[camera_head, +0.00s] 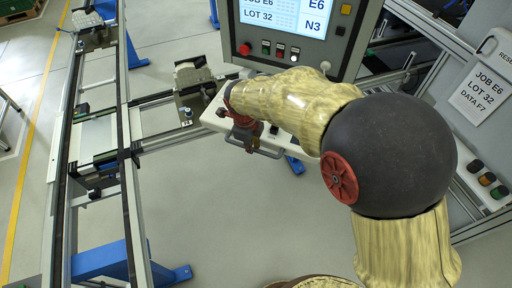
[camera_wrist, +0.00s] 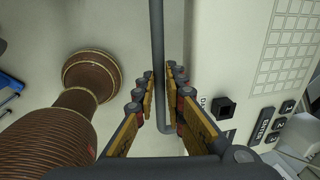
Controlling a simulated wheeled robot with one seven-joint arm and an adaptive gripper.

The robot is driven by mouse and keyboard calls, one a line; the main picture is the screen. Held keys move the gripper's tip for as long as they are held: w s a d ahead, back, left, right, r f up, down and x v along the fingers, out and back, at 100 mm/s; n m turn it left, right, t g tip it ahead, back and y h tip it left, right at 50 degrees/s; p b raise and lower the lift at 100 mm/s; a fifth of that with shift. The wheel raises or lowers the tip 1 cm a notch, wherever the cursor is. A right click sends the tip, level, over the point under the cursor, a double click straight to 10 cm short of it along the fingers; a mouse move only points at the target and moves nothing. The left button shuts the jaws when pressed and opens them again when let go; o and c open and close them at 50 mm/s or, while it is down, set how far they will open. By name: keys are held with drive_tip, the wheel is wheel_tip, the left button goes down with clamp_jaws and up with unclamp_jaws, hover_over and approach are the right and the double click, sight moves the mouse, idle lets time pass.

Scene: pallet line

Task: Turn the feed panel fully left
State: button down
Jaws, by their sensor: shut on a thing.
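The feed panel (camera_head: 345,58) is a grey operator panel at the top of the head view, with a lit screen and a row of buttons. A pale keypad shelf (camera_head: 214,112) juts out below it, partly hidden by my arm; its keys also show at the right of the wrist view (camera_wrist: 238,65). A grey bar handle (camera_head: 266,154) runs along the shelf's front edge. In the wrist view this handle (camera_wrist: 157,35) passes between the two fingers of my gripper (camera_wrist: 163,78). My gripper (camera_head: 244,136) is shut on the handle.
A conveyor frame (camera_head: 128,150) with blue legs stands at the left, with a metal fixture (camera_head: 192,80) near the shelf. A cabinet with a label (camera_head: 482,94) and buttons stands at the right. Grey floor (camera_head: 235,215) is clear below the shelf.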

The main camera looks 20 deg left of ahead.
drive_tip(key=shift+a, duration=0.1)
drive_tip(key=c, duration=1.8)
unclamp_jaws()
drive_tip(key=shift+c, duration=0.2)
wheel_tip(320, 180, up, 12)
drive_tip(key=s, duration=0.2)
drive_tip(key=shift+s+f, duration=0.15)
drive_tip(key=shift+a, duration=0.1)
